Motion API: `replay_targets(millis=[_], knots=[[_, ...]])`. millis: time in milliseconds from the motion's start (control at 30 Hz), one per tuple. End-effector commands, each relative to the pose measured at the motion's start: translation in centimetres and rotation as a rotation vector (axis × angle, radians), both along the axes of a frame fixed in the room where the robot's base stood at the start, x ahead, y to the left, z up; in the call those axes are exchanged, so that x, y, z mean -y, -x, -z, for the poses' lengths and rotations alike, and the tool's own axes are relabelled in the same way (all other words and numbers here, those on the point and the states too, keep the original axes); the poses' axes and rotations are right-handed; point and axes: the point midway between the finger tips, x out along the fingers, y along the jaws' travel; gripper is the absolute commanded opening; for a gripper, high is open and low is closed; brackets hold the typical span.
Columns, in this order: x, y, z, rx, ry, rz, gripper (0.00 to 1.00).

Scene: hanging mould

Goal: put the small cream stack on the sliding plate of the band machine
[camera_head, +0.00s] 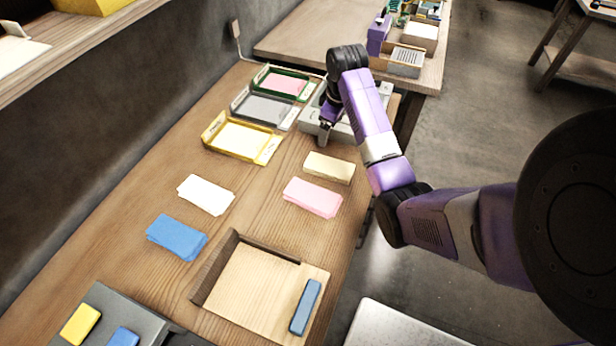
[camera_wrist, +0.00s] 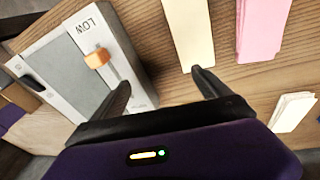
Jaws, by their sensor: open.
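The small cream stack (camera_head: 329,167) lies on the wooden table, behind the pink stack; in the wrist view it is a long cream block (camera_wrist: 188,32). My gripper (camera_head: 325,132) is open and empty, above the table beyond the cream stack. In the wrist view its fingertips (camera_wrist: 161,82) are spread apart, the right one near the cream stack's end; I cannot tell whether they touch. A pale grey machine (camera_head: 310,127) is partly hidden behind my arm. The wrist view shows its grey panel (camera_wrist: 82,60), the word LOW and an orange slider; I cannot tell which part is the sliding plate.
A pink stack (camera_head: 312,197), a white stack (camera_head: 205,195) and a blue stack (camera_head: 177,237) lie nearby. Yellow (camera_head: 213,146), grey (camera_head: 236,107) and green (camera_head: 257,82) trays stand along the wall side. A wooden corner tray (camera_head: 247,285) holds a blue block in front.

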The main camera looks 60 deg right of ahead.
Motion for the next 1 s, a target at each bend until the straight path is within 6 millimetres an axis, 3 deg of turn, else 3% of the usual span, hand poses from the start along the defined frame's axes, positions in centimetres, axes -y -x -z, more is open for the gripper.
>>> replay_targets(millis=[100,300,1000], knots=[[-2.4,2.2,1.4,-0.103,-0.1,-0.056,0.87],[-4.1,3.8,1.8,-0.17,-0.166,-0.12,0.87],[-4.8,2.9,9.2,-0.167,-0.161,-0.125,0.87]])
